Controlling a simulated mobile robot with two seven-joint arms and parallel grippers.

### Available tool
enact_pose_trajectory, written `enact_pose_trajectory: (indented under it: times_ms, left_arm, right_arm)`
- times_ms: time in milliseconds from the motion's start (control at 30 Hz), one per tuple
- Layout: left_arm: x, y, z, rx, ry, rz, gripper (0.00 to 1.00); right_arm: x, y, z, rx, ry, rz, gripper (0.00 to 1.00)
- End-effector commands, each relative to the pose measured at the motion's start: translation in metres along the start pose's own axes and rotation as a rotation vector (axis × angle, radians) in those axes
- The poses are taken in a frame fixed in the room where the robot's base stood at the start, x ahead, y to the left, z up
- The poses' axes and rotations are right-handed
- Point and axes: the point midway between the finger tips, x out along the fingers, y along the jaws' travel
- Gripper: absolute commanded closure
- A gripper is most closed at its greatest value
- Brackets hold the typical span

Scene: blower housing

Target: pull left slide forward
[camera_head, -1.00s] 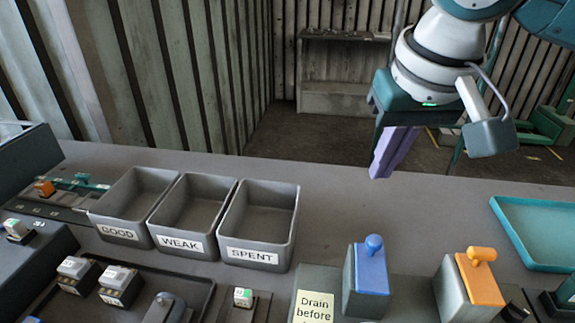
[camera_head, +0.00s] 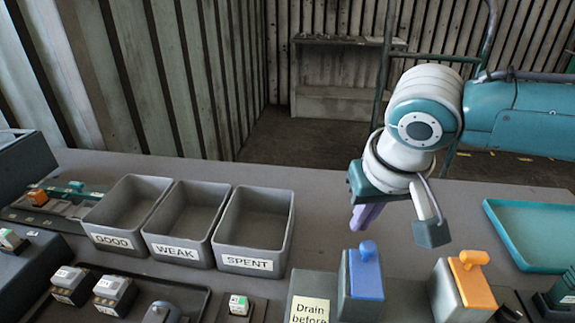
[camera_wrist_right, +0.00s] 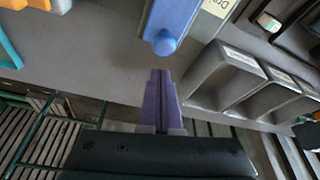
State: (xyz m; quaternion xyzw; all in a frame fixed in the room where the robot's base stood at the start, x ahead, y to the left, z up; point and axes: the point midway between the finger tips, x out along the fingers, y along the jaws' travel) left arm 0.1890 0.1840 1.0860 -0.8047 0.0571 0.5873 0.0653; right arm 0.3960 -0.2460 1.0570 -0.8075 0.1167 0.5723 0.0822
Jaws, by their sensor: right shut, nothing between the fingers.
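The left slide is a blue block (camera_head: 366,278) with a round blue knob (camera_head: 368,250) on top, at the bottom centre of the head view. In the right wrist view the blue knob (camera_wrist_right: 164,43) is just ahead of the fingertips. My right gripper (camera_head: 362,217) has purple fingers, shut and empty, above and behind the blue knob and apart from it. The fingers also show in the wrist view (camera_wrist_right: 161,80). An orange slide (camera_head: 472,285) with an orange knob (camera_head: 474,258) stands to the right. My left gripper is in neither view.
Grey bins labelled GOOD (camera_head: 112,242), WEAK (camera_head: 175,251) and SPENT (camera_head: 246,263) stand left of the slides. A teal tray (camera_head: 540,205) lies at the right. A "Drain before" label (camera_head: 310,310) is left of the blue slide. The bench behind the slides is bare.

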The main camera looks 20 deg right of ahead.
Motion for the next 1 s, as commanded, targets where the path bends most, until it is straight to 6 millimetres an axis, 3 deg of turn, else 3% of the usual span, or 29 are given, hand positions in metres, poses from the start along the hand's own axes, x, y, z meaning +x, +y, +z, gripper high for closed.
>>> enact_pose_trajectory:
  times_ms: [200, 567, 833, 1000]
  left_arm:
    - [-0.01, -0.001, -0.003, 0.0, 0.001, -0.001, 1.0]
    - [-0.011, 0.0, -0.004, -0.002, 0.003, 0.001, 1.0]
    - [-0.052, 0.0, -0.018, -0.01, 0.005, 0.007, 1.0]
    - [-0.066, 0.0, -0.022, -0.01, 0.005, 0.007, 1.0]
  right_arm:
    - [-0.006, 0.0, 0.015, -0.001, -0.001, 0.001, 1.0]
    - [-0.006, 0.0, 0.017, 0.0, -0.001, 0.0, 1.0]
    - [-0.025, -0.011, 0.05, -0.001, -0.01, -0.001, 1.0]
    - [-0.029, -0.016, 0.069, 0.001, -0.006, -0.001, 1.0]
